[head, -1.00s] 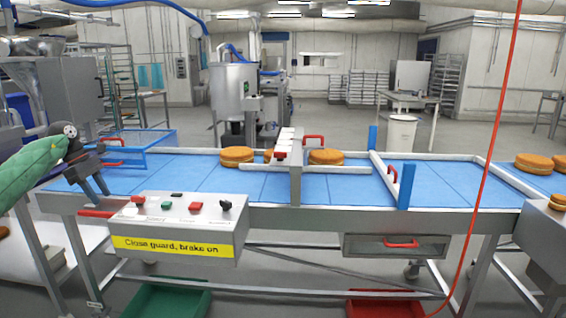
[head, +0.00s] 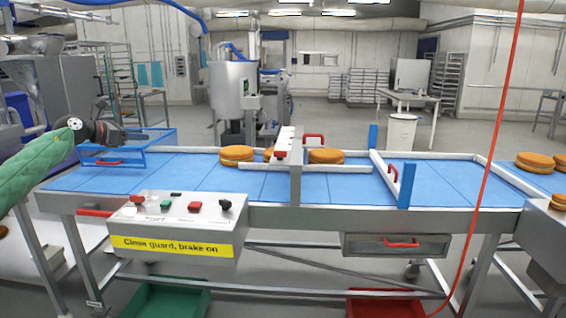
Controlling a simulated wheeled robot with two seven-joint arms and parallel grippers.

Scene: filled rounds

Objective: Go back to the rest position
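My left gripper (head: 114,135) is at the left, at the end of my green-sleeved arm. It is raised over the far left end of the blue conveyor belt (head: 210,184), in front of or above the blue guard frame (head: 150,134). It is dark and small here, and its fingers are not clear enough to tell open from shut. I see nothing held in it. My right gripper is not in view.
Filled rounds (head: 237,154) lie on the belt, with another (head: 326,156) right of the grey gate (head: 296,172). A control box (head: 180,218) with buttons stands at the front. A red cord (head: 497,130) hangs at the right. A blue post (head: 407,185) stands at the belt's front edge.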

